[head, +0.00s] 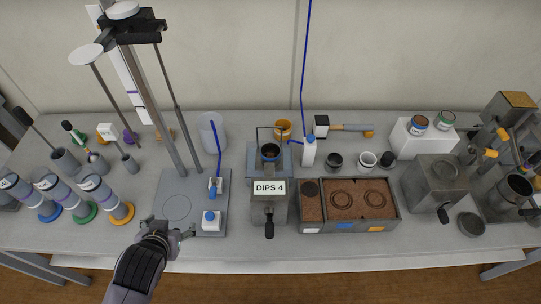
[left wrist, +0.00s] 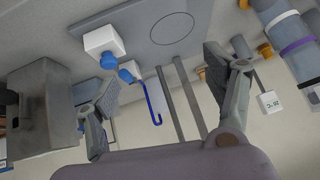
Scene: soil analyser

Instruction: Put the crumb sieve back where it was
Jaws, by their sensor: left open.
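I cannot tell for sure which thing is the crumb sieve. A dark round cup (head: 270,151) sits under a thin wire frame on top of the grey box marked DIPS 4 (head: 269,203); the box also shows in the left wrist view (left wrist: 42,112). A soil tray (head: 348,228) stands right of the box, with ring marks in its soil and a dark disc (head: 310,189) in its left part. My left gripper (head: 168,232) is open and empty at the front edge of the grey stand base (head: 176,192), apart from the box. My right gripper is not in view.
A white block with a blue cap (head: 211,221) stands close right of my left gripper. Labelled cylinders (head: 105,198) stand to its left. A tall stand with rods (head: 150,95) rises behind. Small cups (head: 367,160) and grey machines (head: 435,184) fill the right. The front table strip is clear.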

